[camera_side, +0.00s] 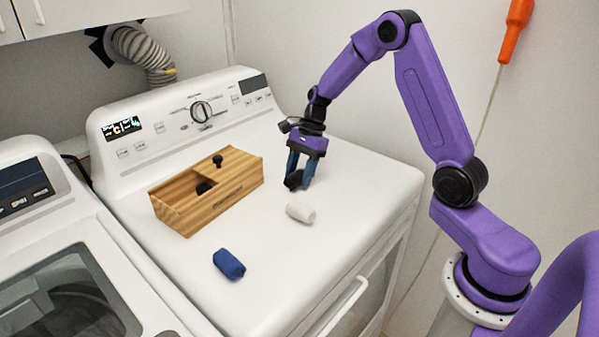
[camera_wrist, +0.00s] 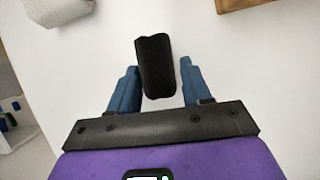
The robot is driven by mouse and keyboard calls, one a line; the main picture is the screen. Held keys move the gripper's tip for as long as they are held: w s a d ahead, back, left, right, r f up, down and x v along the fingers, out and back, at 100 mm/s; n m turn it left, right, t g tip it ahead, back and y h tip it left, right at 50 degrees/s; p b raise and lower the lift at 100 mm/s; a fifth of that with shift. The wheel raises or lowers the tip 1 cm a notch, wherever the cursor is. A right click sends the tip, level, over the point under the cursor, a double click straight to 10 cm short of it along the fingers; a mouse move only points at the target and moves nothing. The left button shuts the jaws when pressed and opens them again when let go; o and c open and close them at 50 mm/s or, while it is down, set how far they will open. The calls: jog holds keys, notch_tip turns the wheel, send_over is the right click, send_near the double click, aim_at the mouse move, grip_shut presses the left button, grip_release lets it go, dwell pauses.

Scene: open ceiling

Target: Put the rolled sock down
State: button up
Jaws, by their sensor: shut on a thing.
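My gripper (camera_side: 298,182) points down over the back right of the white dryer top (camera_side: 345,205). It is shut on a black rolled sock (camera_side: 292,179). In the wrist view the black sock (camera_wrist: 155,66) lies lengthwise between the blue fingertips of my gripper (camera_wrist: 155,85). The sock is low, at or just above the dryer top; I cannot tell whether it touches. A white rolled sock (camera_side: 300,212) lies in front of my gripper, and a dark blue rolled sock (camera_side: 229,264) lies nearer the front left.
A wooden box (camera_side: 215,195) with a partly open, knobbed lid (camera_side: 218,160) stands left of my gripper; something dark shows in its opening. The control panel (camera_side: 190,115) rises behind. The dryer top to the right is clear. A washer (camera_side: 60,240) stands at left.

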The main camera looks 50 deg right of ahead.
jog(key=shift+f, duration=0.15)
jog(key=o, duration=1)
